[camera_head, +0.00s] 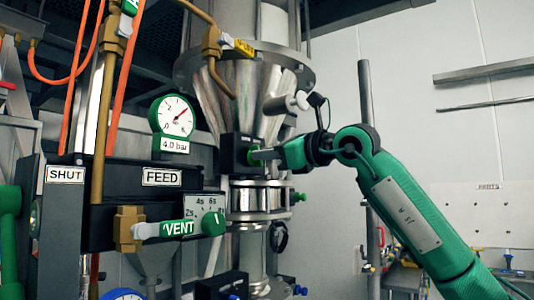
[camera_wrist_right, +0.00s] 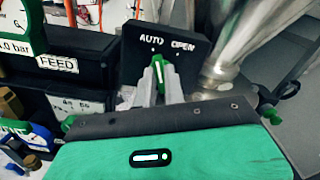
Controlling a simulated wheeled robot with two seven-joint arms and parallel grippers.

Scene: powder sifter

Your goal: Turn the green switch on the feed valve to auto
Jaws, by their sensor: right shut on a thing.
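The green switch (camera_wrist_right: 159,72) sits on the black plate (camera_wrist_right: 185,62) of the feed valve, which carries the labels AUTO on the left and OPEN on the right. In the right wrist view it points up with a slight lean to the left, toward the AUTO side. My right gripper (camera_wrist_right: 162,76) is shut on the switch, with a grey finger on each side of it. In the head view my right gripper (camera_head: 262,154) reaches the black valve box (camera_head: 236,150) from the right and hides most of the switch. My left gripper is not in view.
A metal hopper (camera_head: 240,85) stands above the valve, with a pale handle (camera_head: 286,103) close above my right gripper. A pressure gauge (camera_head: 173,116), a FEED label (camera_head: 162,177) and a green VENT lever (camera_head: 180,229) are to the left.

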